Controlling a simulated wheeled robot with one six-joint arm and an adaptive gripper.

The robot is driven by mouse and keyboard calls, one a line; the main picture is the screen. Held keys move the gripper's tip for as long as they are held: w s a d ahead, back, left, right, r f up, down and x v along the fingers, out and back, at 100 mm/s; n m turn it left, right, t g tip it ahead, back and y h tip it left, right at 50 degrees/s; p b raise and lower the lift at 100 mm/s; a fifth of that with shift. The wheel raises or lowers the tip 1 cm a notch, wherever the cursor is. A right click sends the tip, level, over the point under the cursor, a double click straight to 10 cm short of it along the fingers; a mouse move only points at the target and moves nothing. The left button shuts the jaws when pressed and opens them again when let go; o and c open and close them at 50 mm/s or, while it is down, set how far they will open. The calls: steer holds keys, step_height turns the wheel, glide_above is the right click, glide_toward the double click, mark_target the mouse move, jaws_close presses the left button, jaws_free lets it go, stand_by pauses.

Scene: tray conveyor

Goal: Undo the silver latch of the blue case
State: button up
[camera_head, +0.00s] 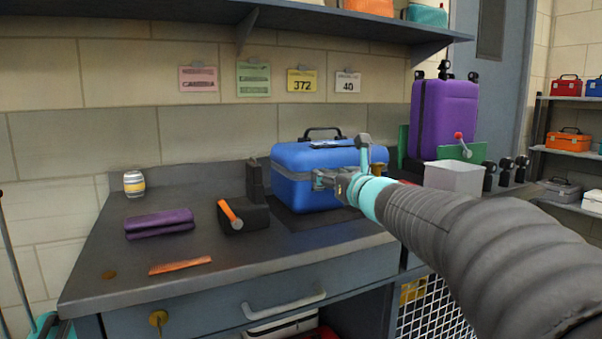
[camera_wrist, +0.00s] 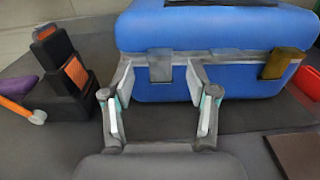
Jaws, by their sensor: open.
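The blue case (camera_head: 298,160) stands shut on the grey worktop, with a black handle on its lid. In the wrist view the case (camera_wrist: 215,32) fills the top, and its silver latch (camera_wrist: 160,66) sits on the grey seam at its front. A brass latch (camera_wrist: 284,63) is further right on the same seam. My gripper (camera_wrist: 158,78) is open, one finger to the left and one to the right of the silver latch. I cannot tell whether the fingers touch the case. In the head view my gripper (camera_head: 322,180) is at the case front and hides the silver latch.
A white bin (camera_head: 454,178) and purple suitcase (camera_head: 444,118) are right.

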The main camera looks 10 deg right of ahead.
mark_target(323, 171)
steer(key=shift+x, duration=1.95)
steer(key=shift+s, duration=0.1)
jaws_close()
steer(key=shift+f, duration=0.1)
